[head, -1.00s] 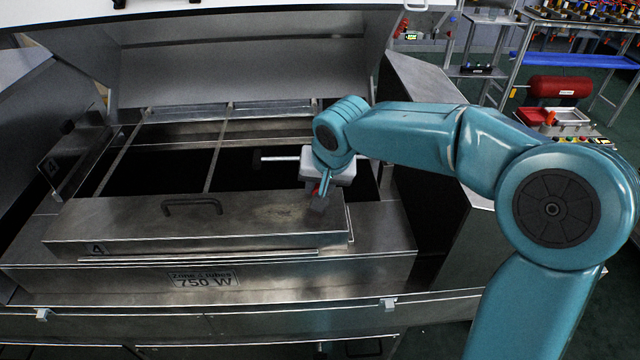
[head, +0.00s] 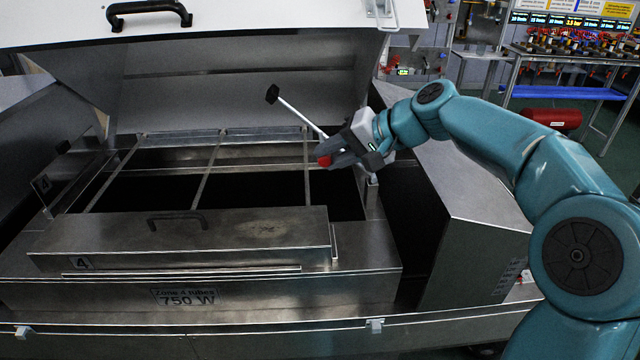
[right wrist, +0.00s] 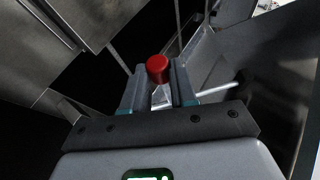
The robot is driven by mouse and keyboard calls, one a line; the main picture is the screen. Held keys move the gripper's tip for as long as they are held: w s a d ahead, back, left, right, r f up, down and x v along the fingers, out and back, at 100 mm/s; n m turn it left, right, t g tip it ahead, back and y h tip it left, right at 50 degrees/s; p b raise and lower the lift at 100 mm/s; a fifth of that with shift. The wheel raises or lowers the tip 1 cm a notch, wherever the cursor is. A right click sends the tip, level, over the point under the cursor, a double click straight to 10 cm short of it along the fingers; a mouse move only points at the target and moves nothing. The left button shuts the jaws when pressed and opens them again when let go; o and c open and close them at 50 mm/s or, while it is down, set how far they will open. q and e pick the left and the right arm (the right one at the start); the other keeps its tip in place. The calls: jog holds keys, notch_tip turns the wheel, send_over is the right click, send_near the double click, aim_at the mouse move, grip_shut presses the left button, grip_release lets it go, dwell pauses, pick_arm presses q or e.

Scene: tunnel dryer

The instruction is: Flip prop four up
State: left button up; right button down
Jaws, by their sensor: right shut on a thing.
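Prop four is a thin pale rod (head: 300,115) with a black tip. In the head view it slants up and left over the dryer's open bay, its tip free in the air. My right gripper (head: 338,154) is at its lower end, at the bay's right side, shut on it at a red knob (head: 324,161). In the right wrist view the red knob (right wrist: 158,68) shows between the fingers of my gripper (right wrist: 157,82), and the rod (right wrist: 212,87) runs out to the right. The fingers and gripper body hide the rod's base. My left gripper is not in view.
The raised cover (head: 240,80) with a black handle (head: 148,14) stands behind and above the bay. A metal box lid (head: 100,235) marked 4 lies in front of the bay. A metal side housing (head: 470,200) stands to the right.

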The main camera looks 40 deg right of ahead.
jog(key=s+d+r+m+t+y+b, duration=0.3)
jog(key=s+d+t+y+b, duration=0.3)
jog(key=d+b, duration=0.3)
jog(key=shift+s+d+r+t, duration=0.3)
jog(key=shift+s+d+t, duration=0.15)
jog(key=shift+d, duration=0.8)
jog(key=c, duration=1.1)
grip_release()
jog(key=shift+o, duration=1)
jog(key=shift+s+d, duration=0.15)
jog(key=shift+d, duration=0.05)
jog(key=shift+a, duration=0.1)
